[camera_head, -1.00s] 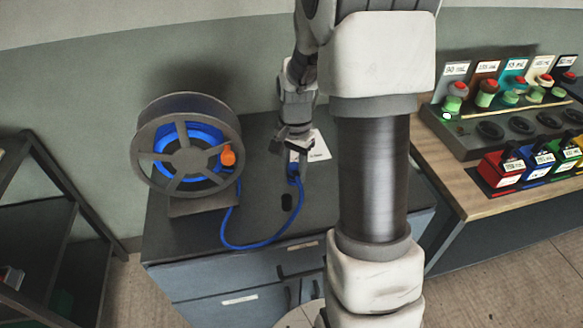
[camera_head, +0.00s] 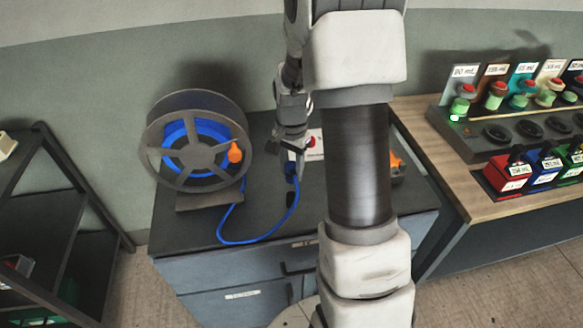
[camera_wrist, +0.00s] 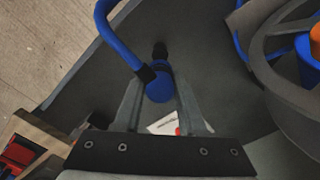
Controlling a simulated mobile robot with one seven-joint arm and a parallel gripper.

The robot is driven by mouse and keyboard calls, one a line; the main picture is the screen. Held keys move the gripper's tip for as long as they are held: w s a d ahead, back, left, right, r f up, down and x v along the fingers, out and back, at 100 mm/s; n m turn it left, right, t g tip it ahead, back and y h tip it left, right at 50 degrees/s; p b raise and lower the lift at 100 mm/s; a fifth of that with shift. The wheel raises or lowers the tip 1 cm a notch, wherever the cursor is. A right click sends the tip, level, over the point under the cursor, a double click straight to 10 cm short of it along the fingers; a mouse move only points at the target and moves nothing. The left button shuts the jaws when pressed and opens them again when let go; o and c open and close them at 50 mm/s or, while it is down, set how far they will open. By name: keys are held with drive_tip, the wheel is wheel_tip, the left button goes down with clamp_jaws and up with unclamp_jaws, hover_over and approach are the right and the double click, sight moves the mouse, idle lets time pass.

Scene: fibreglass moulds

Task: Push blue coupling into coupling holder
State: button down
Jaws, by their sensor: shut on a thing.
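The blue coupling (camera_wrist: 160,88) is between the two fingers of my gripper (camera_wrist: 160,106) in the wrist view, and the fingers are shut on it. A blue hose (camera_wrist: 117,38) runs from its black collar up and left. In the head view my gripper (camera_head: 291,160) is above the dark cabinet top, with the coupling (camera_head: 290,171) below it, small and partly covered. A small black piece (camera_wrist: 160,51) shows just beyond the coupling; I cannot tell whether they touch. I cannot identify the coupling holder for certain.
A hose reel (camera_head: 195,145) with an orange knob (camera_head: 235,152) stands left on the cabinet (camera_head: 200,225). A white card (camera_head: 314,143) lies behind my gripper. An orange-topped item (camera_head: 395,162) is partly behind my arm. A wooden bench (camera_head: 450,190) stands right, a dark shelf (camera_head: 70,205) left.

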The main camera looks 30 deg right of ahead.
sight(291, 164)
drive_tip(key=shift+f+b, duration=1.9)
drive_tip(key=shift+f, duration=0.85)
drive_tip(key=shift+f+b, duration=0.5)
drive_tip(key=shift+f, duration=0.15)
drive_tip(key=shift+c, duration=2)
unclamp_jaws()
drive_tip(key=shift+r, duration=0.1)
wheel_tip(291, 164, up, 17)
drive_tip(key=shift+r+p, duration=0.1)
drive_tip(key=shift+p, duration=0.7)
drive_tip(key=shift+r, duration=0.1)
